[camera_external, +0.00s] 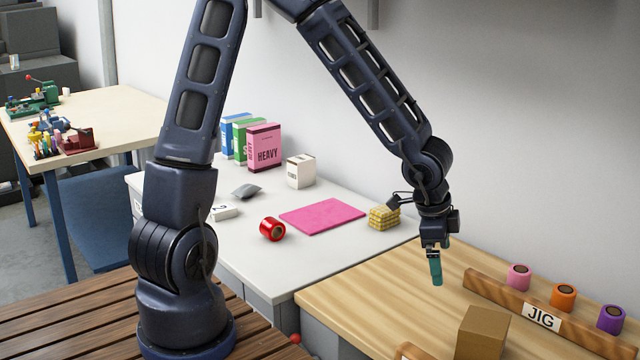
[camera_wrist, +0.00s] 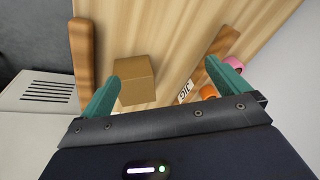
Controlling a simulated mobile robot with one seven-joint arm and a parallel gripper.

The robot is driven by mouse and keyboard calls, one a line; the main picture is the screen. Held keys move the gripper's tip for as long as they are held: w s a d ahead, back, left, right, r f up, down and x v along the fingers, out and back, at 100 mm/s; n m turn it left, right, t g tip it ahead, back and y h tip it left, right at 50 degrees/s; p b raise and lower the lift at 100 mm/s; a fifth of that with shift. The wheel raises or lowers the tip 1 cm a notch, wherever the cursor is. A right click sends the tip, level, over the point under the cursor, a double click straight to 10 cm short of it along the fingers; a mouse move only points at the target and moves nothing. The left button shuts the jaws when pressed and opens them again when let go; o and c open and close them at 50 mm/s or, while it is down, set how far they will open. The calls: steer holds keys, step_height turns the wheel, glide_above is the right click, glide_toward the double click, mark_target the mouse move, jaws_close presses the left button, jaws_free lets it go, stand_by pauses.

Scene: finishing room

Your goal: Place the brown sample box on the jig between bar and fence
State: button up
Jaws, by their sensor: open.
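The brown sample box (camera_external: 482,332) stands on the light wooden jig top at the front right; its lower part is cut off by the picture edge. In the wrist view the box (camera_wrist: 137,82) lies between the wooden bar (camera_wrist: 82,58) and the fence (camera_wrist: 212,62), with bare wood showing on both sides. The fence (camera_external: 487,288) carries a JIG label; only the rounded end of the bar (camera_external: 408,352) shows in the external view. My gripper (camera_external: 436,282) is open and empty, above the wooden top, behind and left of the box. Its teal fingers (camera_wrist: 163,72) are spread wide.
Pink (camera_external: 518,277), orange (camera_external: 563,297) and purple (camera_external: 611,319) rolls sit along the fence. A white table at left holds a yellow checked block (camera_external: 384,217), a pink mat (camera_external: 323,216), a red roll (camera_external: 272,229) and cartons (camera_external: 265,148). The wood below my gripper is clear.

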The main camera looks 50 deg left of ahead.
steer(key=s+a+r+n+t+y, duration=0.1)
steer(key=s+a+r+n+y, duration=0.15)
steer(key=a+r, duration=0.45)
steer(key=s+a+r+n+y, duration=0.1)
steer(key=s+a+r+n, duration=0.15)
steer(key=a+r, duration=0.45)
steer(key=s+a+r+n+h, duration=0.1)
steer(key=s+a+r+n, duration=0.2)
steer(key=s, duration=0.5)
steer(key=s+a+r+n+t+h, duration=0.1)
steer(key=s+a+r+n, duration=0.2)
steer(key=s+a+r, duration=0.3)
steer(key=shift+s+a+n, duration=0.3)
steer(key=shift+s+a, duration=0.65)
steer(key=shift+a, duration=0.2)
